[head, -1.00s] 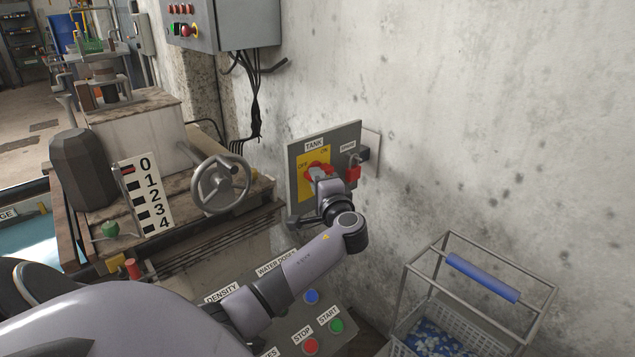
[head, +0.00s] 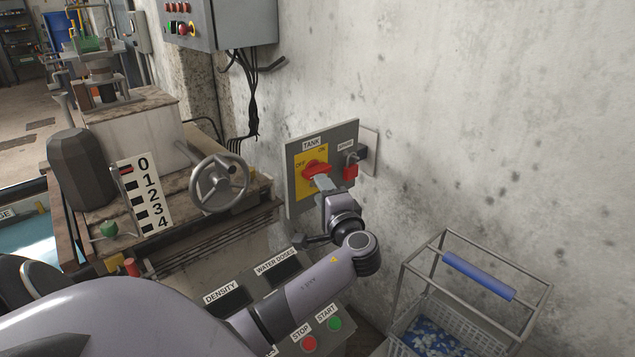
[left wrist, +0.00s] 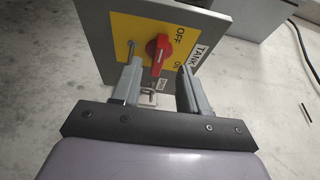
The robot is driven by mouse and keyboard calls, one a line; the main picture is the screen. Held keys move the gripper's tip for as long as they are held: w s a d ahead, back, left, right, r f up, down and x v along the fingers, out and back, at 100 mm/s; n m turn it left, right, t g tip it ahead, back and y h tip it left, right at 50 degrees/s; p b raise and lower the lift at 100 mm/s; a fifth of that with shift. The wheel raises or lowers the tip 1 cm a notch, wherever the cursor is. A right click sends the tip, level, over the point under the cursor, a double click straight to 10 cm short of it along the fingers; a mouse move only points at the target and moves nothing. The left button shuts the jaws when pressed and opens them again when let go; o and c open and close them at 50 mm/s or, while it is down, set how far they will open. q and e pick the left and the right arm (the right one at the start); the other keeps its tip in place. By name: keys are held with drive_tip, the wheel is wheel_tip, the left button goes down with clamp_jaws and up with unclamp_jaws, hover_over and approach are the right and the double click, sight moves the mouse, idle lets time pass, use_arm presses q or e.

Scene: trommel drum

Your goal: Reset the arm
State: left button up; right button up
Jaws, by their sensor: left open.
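My left gripper (head: 324,183) is in front of the wall panel marked TANK (head: 294,191), just below its red rotary knob (head: 315,168). In the left wrist view the same gripper (left wrist: 157,84) has its two fingers apart, with nothing between them. The red knob (left wrist: 158,47) shows beyond the fingertips on a yellow plate marked OFF and ON. The gripper appears clear of the knob. My right gripper is not in view.
A red padlock (head: 350,172) hangs at the panel's right side. A handwheel (head: 219,183) and a 0 to 4 scale (head: 146,196) stand to the left. A wire basket with a blue handle (head: 479,276) is at lower right. A grey control box (head: 228,24) hangs above.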

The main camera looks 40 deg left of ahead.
use_arm(q)
drive_tip(key=shift+s+d, duration=0.3)
drive_tip(key=shift+d, duration=0.3)
drive_tip(key=s+d+f+h, duration=0.2)
drive_tip(key=d+f+h, duration=0.1)
drive_tip(key=f, duration=0.3)
drive_tip(key=s+d+f+m+t+h, duration=0.1)
drive_tip(key=s+d+f+h, duration=0.1)
drive_tip(key=f, duration=0.3)
drive_tip(key=s+d+f+m+t+h, duration=0.1)
drive_tip(key=s+d+f+h, duration=0.1)
drive_tip(key=d+f+h, duration=0.2)
drive_tip(key=shift+s+d+f+h, duration=0.15)
drive_tip(key=shift+d+f, duration=0.15)
drive_tip(key=shift+f, duration=0.4)
drive_tip(key=shift+s+d+f+h, duration=0.15)
drive_tip(key=shift+d+f, duration=0.1)
drive_tip(key=shift+f, duration=0.4)
drive_tip(key=s+d+f+n+h, duration=0.25)
drive_tip(key=s+d+h, duration=0.25)
drive_tip(key=s+d, duration=0.25)
drive_tip(key=s+d+f+n+h, duration=0.2)
drive_tip(key=s+d+n+h, duration=0.15)
drive_tip(key=s+d, duration=0.35)
wheel_tip(320, 180, up, 15)
drive_tip(key=s+a+m+p, duration=0.1)
drive_tip(key=a+p, duration=0.1)
drive_tip(key=p, duration=1.5)
drive_tip(key=shift+s, duration=0.25)
